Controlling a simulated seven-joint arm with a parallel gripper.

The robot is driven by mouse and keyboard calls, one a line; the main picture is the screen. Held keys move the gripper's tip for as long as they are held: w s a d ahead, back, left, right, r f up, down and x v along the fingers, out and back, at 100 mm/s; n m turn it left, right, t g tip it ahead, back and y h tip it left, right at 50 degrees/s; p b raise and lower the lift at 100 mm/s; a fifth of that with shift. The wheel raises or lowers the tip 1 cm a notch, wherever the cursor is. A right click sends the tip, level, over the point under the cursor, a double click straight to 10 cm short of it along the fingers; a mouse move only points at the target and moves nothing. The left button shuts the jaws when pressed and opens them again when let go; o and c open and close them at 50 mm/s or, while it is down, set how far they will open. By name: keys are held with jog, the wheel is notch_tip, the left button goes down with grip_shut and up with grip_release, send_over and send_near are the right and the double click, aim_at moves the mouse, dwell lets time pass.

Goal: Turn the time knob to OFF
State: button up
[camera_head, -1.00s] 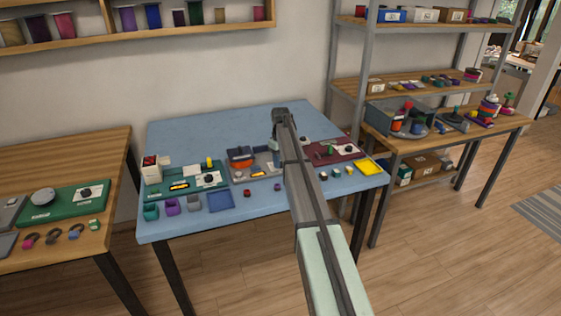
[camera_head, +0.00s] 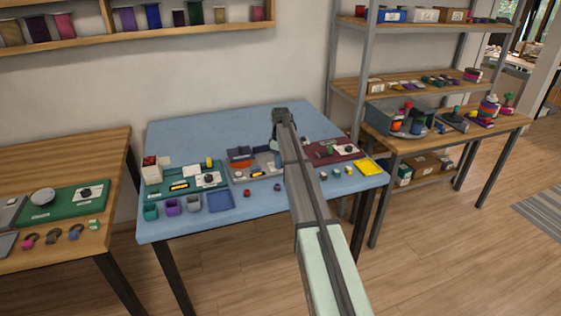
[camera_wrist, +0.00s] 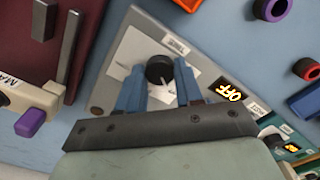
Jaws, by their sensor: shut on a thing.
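The black time knob (camera_wrist: 159,69) sits on a white dial plate on a grey panel (camera_wrist: 128,48) in the wrist view. A pale mark shows at its lower edge. My gripper (camera_wrist: 158,78) has one blue finger on each side of the knob and is shut on it. A small display (camera_wrist: 230,91) beside the dial shows OFF in yellow, turned over in this view. In the head view my gripper (camera_head: 280,115) is over the blue table, and my arm hides the knob.
A dark red panel (camera_wrist: 50,30) with grey bars lies to the left in the wrist view. In the head view, a green panel (camera_head: 205,188) stands left of the grey one. The table's back is clear.

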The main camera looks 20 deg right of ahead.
jog(key=o, duration=1)
jog(key=shift+o, duration=0.2)
notch_tip(320, 180, up, 14)
dwell(0.4)
notch_tip(320, 180, up, 7)
dwell(0.6)
jog(key=shift+f, duration=0.1)
